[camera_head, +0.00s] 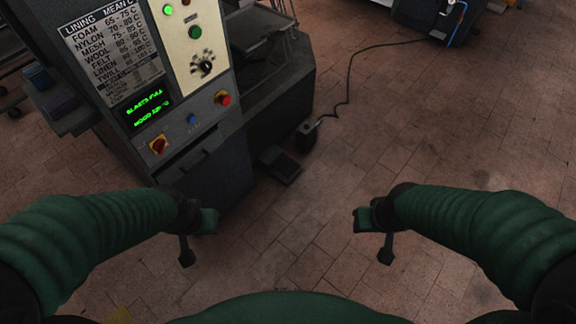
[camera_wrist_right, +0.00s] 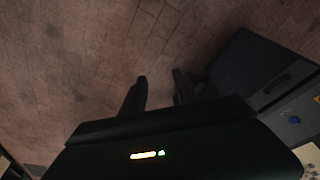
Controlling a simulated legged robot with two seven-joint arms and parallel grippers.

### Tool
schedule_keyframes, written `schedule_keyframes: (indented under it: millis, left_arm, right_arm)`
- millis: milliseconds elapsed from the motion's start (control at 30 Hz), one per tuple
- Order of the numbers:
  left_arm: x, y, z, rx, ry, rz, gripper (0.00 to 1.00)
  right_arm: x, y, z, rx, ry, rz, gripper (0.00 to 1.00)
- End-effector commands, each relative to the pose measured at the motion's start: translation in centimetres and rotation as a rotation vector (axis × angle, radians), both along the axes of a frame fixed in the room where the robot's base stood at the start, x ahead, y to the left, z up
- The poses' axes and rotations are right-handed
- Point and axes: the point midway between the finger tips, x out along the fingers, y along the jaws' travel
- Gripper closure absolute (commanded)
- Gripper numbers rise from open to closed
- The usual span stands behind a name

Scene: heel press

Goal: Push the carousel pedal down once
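A flat dark pedal (camera_head: 279,165) lies on the floor at the foot of the press machine. A small dark box-shaped unit (camera_head: 306,137) with a cable stands just behind it; I cannot tell from markings which is the carousel pedal. My left gripper (camera_head: 190,240) hangs in front of the machine, empty, its fingers in a mirror pose of the right one. My right gripper (camera_head: 380,238) hangs over bare floor, to the right of the pedal and nearer me. In the wrist view the right gripper (camera_wrist_right: 160,90) has its fingers apart with nothing between them.
The press machine (camera_head: 215,165) with knobs, buttons and a green display fills the upper left; it also shows in the wrist view (camera_wrist_right: 250,68). A black cable (camera_head: 347,85) runs across the floor to another machine (camera_head: 425,15) at the back. The tiled floor at right is clear.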

Motion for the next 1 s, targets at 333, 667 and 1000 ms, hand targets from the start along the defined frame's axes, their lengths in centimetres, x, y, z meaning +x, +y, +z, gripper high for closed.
schedule_keyframes:
  millis: [333,667,1000]
  left_arm:
    - [0.01,0.01,0.0,0.0,0.0,0.0,1.0]
    - [0.01,0.0,0.0,0.0,0.0,0.0,1.0]
    - [0.01,0.0,0.0,0.0,0.0,0.0,1.0]
  right_arm:
    - [0.01,0.0,0.0,0.0,0.0,0.0,0.64]
    - [0.0,-0.01,0.0,0.0,0.0,0.0,0.95]
    - [0.0,-0.01,0.0,0.0,0.0,0.0,1.0]
